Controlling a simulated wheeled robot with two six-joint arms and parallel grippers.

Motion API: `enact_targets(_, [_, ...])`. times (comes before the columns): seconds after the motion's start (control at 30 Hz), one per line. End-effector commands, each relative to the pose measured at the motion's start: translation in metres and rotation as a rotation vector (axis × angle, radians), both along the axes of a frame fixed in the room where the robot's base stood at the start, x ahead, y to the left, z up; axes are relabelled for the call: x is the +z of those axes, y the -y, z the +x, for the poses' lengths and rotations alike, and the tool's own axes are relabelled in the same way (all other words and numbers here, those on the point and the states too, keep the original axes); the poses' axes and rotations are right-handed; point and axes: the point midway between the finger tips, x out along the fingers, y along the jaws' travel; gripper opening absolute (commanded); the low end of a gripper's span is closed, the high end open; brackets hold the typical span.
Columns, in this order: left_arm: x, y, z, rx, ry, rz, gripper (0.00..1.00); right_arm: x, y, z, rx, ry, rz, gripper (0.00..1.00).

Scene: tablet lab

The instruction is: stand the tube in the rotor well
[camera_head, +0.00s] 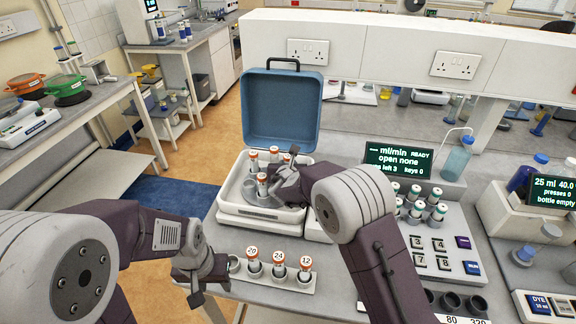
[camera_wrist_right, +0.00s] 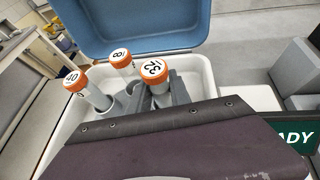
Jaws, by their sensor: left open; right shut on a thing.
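The centrifuge (camera_head: 228,207) stands open, and several orange-capped tubes stand upright in its bowl. My right gripper (camera_head: 272,186) is inside the bowl, shut on an orange-capped tube (camera_head: 262,180). In the right wrist view this tube, marked 32 (camera_wrist_right: 154,69), is between the grey fingers (camera_wrist_right: 162,96). Its lower end is hidden, so I cannot tell whether it is seated in a well. Tubes marked 40 (camera_wrist_right: 76,79) and 18 (camera_wrist_right: 121,58) stand beside it. My left gripper (camera_head: 210,287) is open and empty by the left end of the white tube rack (camera_head: 284,285).
The rack holds tubes marked 20 (camera_head: 252,255), 24 (camera_head: 278,259) and 12 (camera_head: 305,265). The blue lid (camera_head: 283,105) is raised behind the bowl. A pump display (camera_head: 398,159), several vials (camera_head: 416,211) and a keypad (camera_head: 441,255) stand to the right.

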Motion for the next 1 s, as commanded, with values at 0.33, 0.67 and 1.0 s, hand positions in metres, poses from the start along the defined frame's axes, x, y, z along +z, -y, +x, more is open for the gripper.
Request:
enact_targets(0.33, [-0.004, 0.000, 0.000, 0.000, 0.000, 0.000, 0.46, -0.003, 0.000, 0.000, 0.000, 0.000, 0.000, 0.50])
enact_targets(0.67, [-0.005, 0.000, 0.000, 0.000, 0.000, 0.000, 0.46, -0.002, 0.000, -0.003, 0.001, 0.000, 0.000, 0.50])
enact_targets(1.0, [-0.017, 0.000, 0.000, 0.000, 0.000, 0.000, 0.46, 0.024, -0.002, -0.054, 0.003, 0.002, 0.001, 0.50])
